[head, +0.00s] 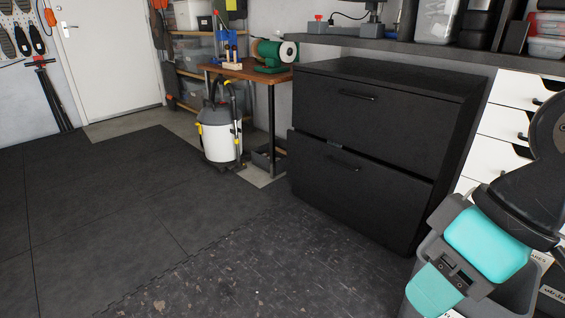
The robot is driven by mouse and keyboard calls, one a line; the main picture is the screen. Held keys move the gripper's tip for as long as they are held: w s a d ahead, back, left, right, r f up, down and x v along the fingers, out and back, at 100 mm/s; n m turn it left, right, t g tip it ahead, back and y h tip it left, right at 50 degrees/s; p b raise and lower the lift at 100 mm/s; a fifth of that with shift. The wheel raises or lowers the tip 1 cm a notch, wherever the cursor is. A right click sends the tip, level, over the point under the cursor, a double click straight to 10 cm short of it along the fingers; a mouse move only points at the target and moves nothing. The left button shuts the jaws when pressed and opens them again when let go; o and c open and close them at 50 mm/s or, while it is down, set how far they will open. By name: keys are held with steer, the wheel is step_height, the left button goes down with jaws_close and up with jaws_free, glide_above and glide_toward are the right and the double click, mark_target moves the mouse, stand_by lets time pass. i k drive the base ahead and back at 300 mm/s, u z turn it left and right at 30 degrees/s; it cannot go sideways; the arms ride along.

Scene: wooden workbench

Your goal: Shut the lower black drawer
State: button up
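The lower black drawer (345,200) is in the bottom half of a black two-drawer cabinet (400,75). Its front stands out a little from the cabinet, and a dark gap shows along its top edge. Its handle (343,167) is near the top of the front. The upper drawer (365,115) looks shut. My gripper (455,280), grey and teal, is at the lower right, in front of and to the right of the cabinet in the picture. It appears apart from the drawer. Its fingertips are not clear, so its opening cannot be told.
A grey bin (515,295) sits below my arm at the lower right. White drawers (505,125) stand right of the cabinet. A shop vacuum (219,135) and a small wooden table (245,72) are left of it. The dark floor (120,210) in front and left is clear.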

mark_target(394, 199)
steer(key=u, duration=0.4)
steer(key=i, duration=1.3)
steer(key=z, duration=0.6)
